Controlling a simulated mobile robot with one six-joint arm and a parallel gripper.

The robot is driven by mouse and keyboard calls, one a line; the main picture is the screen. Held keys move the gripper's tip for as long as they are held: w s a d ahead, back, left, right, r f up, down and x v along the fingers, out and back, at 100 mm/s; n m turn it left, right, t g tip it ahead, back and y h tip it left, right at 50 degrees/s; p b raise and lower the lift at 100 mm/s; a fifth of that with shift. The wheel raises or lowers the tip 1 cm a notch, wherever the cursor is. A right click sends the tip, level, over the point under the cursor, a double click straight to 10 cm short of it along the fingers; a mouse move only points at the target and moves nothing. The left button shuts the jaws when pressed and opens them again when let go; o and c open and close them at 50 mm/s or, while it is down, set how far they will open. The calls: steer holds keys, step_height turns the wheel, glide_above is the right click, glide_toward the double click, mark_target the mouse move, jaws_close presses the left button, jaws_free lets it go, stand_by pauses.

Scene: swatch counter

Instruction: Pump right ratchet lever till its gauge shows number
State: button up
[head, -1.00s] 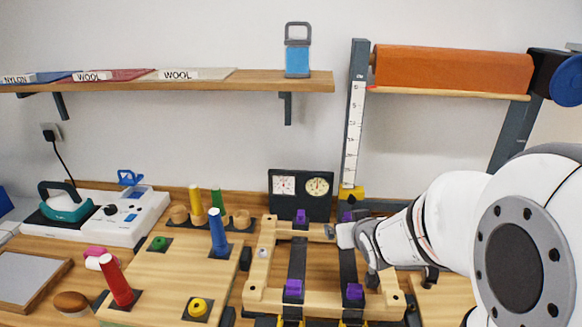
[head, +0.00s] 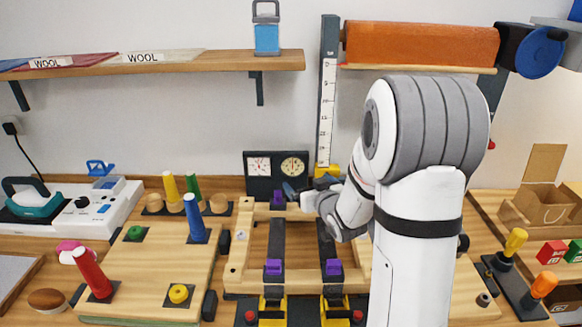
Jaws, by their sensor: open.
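The right ratchet (head: 335,308), yellow and black, sits at the near end of the right black strap, partly cut by the bottom edge. A matching left ratchet (head: 272,308) is beside it. Purple blocks (head: 333,267) sit on the straps, which cross a wooden frame (head: 243,250). A black panel behind holds the left gauge (head: 258,167) and the right gauge (head: 293,167); their needles are too small to read. My gripper (head: 300,193) is open over the far part of the frame, just below the panel, apart from the right ratchet. My arm hides the frame's right side.
Orange and yellow-handled tools (head: 540,288) stand in a dark holder at right. An orange roll (head: 420,43) and a vertical scale (head: 327,110) are above. Red knobs (head: 357,315) flank the ratchets.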

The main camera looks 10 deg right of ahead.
steer(key=shift+x, duration=1.55)
steer(key=s+a+r+m+g+h, duration=0.1)
steer(key=s+g, duration=0.5)
steer(key=s, duration=1.1)
steer(key=s+a+r+g+h, duration=0.1)
steer(key=s+g, duration=0.5)
steer(key=s, duration=1.1)
steer(key=shift+s+a+r+m+g+b, duration=0.15)
steer(key=shift+a+r+m+g+b, duration=0.3)
steer(key=shift+r, duration=0.5)
steer(key=shift+a, duration=0.1)
